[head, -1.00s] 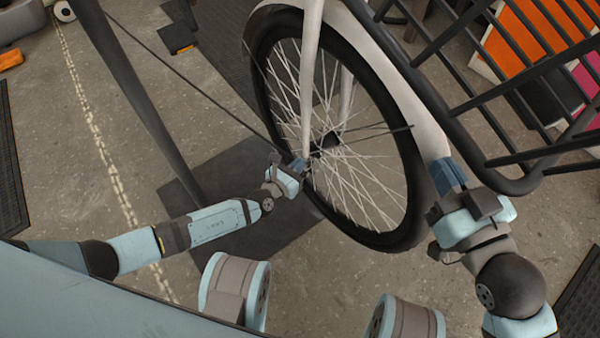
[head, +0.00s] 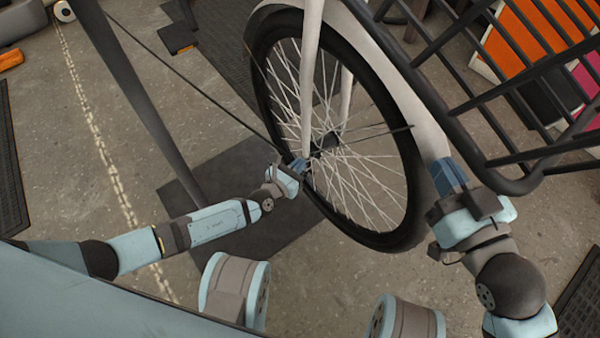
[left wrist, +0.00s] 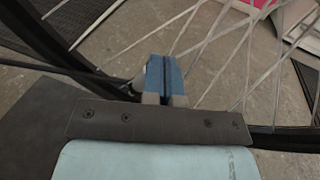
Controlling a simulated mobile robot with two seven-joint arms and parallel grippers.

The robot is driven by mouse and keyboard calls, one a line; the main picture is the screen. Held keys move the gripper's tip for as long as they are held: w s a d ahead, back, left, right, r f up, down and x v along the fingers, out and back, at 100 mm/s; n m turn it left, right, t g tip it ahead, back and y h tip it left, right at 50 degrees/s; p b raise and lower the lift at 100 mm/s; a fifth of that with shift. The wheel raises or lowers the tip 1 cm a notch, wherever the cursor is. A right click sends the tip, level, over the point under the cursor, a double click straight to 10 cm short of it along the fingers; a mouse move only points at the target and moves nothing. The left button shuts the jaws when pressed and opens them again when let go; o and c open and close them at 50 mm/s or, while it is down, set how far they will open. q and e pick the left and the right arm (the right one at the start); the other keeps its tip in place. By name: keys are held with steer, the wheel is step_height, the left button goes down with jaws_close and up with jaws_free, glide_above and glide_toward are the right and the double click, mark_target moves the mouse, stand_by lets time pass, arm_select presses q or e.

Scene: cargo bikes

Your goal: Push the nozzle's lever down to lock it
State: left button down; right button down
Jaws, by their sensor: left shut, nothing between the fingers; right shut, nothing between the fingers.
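My left gripper (head: 298,166) is near the hub of the bike wheel (head: 322,145), beside the lower end of the white fork leg. In the left wrist view its blue fingers (left wrist: 163,75) are shut together with nothing between them, in front of the spokes and rim. The nozzle and its lever cannot be made out in either view; they may be hidden by the gripper or too small. My right gripper (head: 449,174) is shut, beside the lower end of the white fender (head: 418,110), by the tyre's right side.
A black wire rack (head: 520,165) stands close to my right gripper. A slanted dark tube (head: 140,90) and a thin rod cross the left side. A dark mat (head: 250,220) lies under the wheel. Open floor shows at the left.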

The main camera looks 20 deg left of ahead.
arm_select(q)
steer(key=shift+f, duration=0.1)
stand_by(0.4)
steer(key=shift+f+b, duration=1.1)
steer(key=shift+f, duration=0.65)
steer(key=p+v, duration=0.2)
steer(key=v, duration=0.7)
